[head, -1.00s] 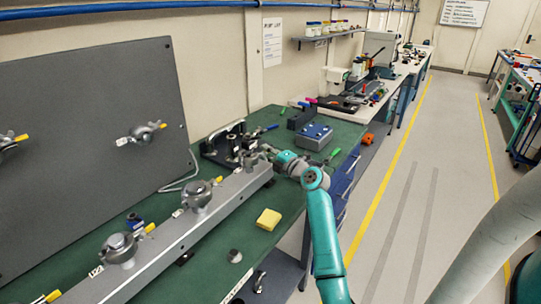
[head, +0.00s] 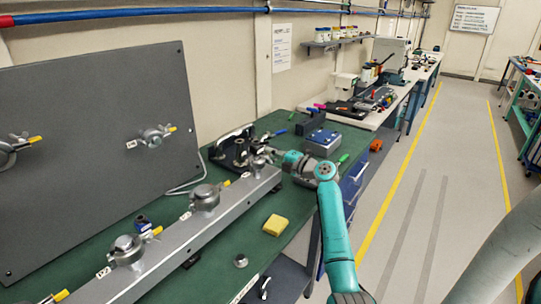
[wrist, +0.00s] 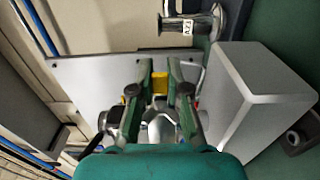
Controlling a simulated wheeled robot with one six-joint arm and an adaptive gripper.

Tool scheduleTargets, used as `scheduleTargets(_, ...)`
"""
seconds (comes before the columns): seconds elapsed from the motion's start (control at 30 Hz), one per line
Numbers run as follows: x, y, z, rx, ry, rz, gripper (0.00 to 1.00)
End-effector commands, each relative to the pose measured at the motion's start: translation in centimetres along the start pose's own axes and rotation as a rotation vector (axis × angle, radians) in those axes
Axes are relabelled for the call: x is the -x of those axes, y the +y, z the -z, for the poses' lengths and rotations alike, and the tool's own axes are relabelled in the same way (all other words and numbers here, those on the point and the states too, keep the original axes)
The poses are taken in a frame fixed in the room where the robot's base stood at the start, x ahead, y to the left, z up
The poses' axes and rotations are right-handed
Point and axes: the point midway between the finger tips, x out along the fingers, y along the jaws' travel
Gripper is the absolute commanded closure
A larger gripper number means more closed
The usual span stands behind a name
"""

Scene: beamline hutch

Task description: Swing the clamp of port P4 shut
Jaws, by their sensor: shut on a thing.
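My gripper (head: 268,153) is at the far end of the grey rail (head: 182,243), where the P4 end of the row lies. In the wrist view my gripper (wrist: 160,77) has its two fingers on either side of a yellow handle tip (wrist: 160,82), shut on it. A metal clamp body (wrist: 161,128) shows below the tip, between the fingers, partly hidden by them. I cannot read its label or tell how far the clamp has swung. Nearer clamped ports stand on the rail, one in the middle (head: 205,196) and one in front (head: 126,249), with yellow-tipped handles.
A large grey panel (head: 90,150) with more clamps stands at the left. A black bracket (head: 232,145) and a blue-grey box (head: 322,142) are near my gripper. A yellow block (head: 275,225) and a metal ring (head: 240,261) lie on the green bench. The aisle at the right is clear.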

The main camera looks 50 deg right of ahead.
Motion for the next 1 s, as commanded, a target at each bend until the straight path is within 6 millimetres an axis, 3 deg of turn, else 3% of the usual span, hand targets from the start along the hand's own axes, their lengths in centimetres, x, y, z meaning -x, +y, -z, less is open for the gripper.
scheduleTargets(0.07,-0.1,0.0,0.1,0.000,0.002,0.000,1.00)
scheduleTargets(0.1,-0.1,0.0,0.1,0.000,0.002,0.000,0.75)
scheduleTargets(0.17,-0.1,0.0,0.1,0.000,0.001,0.000,0.60)
scheduleTargets(0.2,-0.1,0.0,0.1,0.000,0.001,0.000,0.58)
scheduleTargets(0.57,0.5,0.0,0.0,0.000,-0.001,0.000,0.58)
scheduleTargets(0.77,3.4,-0.1,0.0,0.000,-0.003,0.000,0.58)
scheduleTargets(1.0,8.2,-0.1,-0.1,0.000,-0.002,0.001,0.58)
